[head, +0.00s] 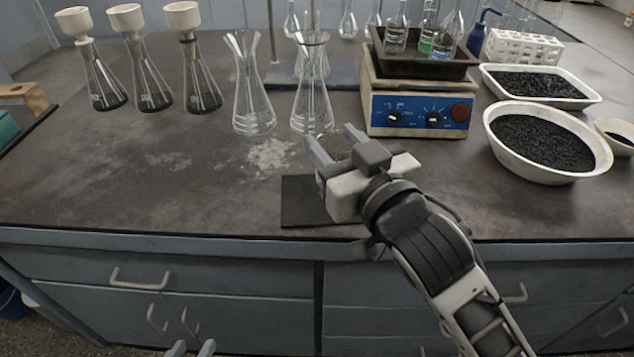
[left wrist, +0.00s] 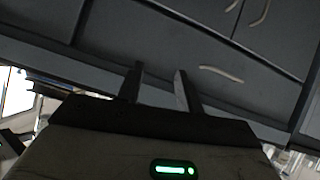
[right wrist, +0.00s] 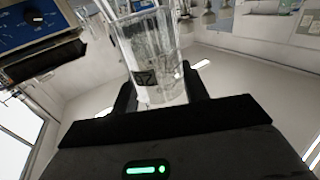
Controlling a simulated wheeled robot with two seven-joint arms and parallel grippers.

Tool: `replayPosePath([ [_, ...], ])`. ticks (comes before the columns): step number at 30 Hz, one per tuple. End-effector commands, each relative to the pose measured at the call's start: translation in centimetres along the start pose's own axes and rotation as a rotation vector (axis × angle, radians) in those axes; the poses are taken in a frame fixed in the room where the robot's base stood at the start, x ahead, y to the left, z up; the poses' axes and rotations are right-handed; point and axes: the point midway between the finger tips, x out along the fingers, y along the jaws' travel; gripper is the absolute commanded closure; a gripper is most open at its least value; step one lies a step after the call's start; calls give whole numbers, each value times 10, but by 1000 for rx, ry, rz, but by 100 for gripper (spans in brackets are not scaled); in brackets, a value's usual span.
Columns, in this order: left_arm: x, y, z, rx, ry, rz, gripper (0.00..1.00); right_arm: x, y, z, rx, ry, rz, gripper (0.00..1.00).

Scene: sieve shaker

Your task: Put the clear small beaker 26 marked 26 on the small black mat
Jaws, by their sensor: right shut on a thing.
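The clear small beaker (right wrist: 160,85) is between the fingers of my right gripper (right wrist: 158,92); a dark label shows on its side, too blurred and tilted to read surely. In the head view the right gripper (head: 336,148) is shut on it, and the beaker is mostly hidden by the fingers. The small black mat (head: 300,205) lies near the table's front edge, partly covered by my right gripper. I cannot tell the beaker's height above the table. My left gripper (head: 190,349) is open and empty at the bottom edge; its spread fingers show in the left wrist view (left wrist: 157,88).
Two clear flasks (head: 252,95) stand behind the mat. A blue-and-cream hotplate (head: 415,115) is to the right, with white basins of black granules (head: 548,145) beyond. Several flasks with funnels (head: 150,85) stand at the back left. The front left of the table is clear.

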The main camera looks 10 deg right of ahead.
Motion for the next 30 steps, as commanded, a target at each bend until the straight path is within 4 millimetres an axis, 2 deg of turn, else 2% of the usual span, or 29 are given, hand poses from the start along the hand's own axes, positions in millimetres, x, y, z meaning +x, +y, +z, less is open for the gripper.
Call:
replayPosePath([
  [3,1,0,1,-1,2,0,64,26,2,15,-1,-2,2,80],
  [7,3,0,4,2,7,1,64,44,2,39,1,-2,2,80],
  [12,3,-1,5,5,10,1,64,60,3,57,1,1,1,80],
  [19,4,-1,6,7,12,1,64,69,4,68,1,1,1,80],
  [24,7,-2,8,11,21,1,64,68,3,94,3,-2,2,80],
  [30,5,-1,5,13,26,2,64,68,3,96,2,3,0,80],
])
